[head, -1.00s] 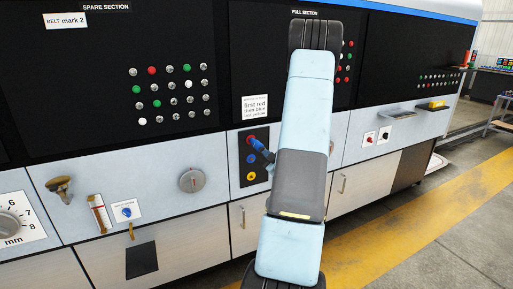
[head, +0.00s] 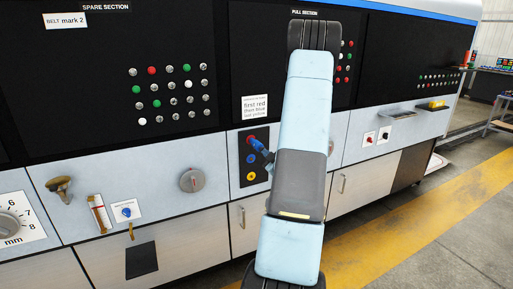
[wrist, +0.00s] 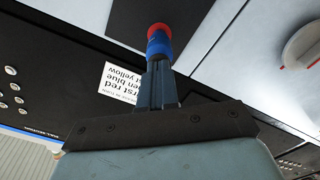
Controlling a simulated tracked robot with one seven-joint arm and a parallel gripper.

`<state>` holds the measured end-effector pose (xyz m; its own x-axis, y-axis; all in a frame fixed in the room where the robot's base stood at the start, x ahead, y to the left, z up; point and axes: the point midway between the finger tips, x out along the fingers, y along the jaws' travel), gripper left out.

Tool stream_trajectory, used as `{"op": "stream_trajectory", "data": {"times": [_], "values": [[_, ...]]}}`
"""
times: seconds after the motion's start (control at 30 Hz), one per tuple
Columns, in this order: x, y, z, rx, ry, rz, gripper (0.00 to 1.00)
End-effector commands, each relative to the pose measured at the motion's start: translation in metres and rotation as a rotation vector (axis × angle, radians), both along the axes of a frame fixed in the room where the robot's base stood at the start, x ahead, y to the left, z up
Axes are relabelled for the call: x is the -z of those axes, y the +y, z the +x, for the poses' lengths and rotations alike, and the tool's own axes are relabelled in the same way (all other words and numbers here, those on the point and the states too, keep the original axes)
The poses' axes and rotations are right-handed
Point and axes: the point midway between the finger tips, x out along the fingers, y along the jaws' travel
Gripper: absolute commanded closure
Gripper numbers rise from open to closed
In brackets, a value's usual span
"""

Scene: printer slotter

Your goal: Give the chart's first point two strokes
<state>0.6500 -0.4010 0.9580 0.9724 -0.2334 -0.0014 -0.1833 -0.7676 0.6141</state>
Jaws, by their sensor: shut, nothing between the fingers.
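The chart is a white card (head: 254,107) above a dark panel (head: 241,178); it reads first red, then blue, last yellow. It also shows upside down in the wrist view (wrist: 122,83). The panel bears a red button (head: 250,138) on top, a blue one (head: 251,158) in the middle and a yellow one (head: 250,176) at the bottom. My gripper (head: 256,145) is shut and empty, its blue tips at the red button. In the wrist view the tips (wrist: 158,46) overlap the red button (wrist: 158,29); I cannot tell whether they touch or press it.
A grey rotary knob (head: 192,180) is left of the panel. My arm hides part of the machine front.

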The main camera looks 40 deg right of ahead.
Motion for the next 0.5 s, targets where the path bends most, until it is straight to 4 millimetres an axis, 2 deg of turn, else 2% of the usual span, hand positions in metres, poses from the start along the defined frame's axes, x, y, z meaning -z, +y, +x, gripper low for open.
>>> {"op": "stream_trajectory", "data": {"times": [0.5], "values": [[0.000, -0.003, 0.013, 0.000, -0.001, 0.000, 1.00]]}}
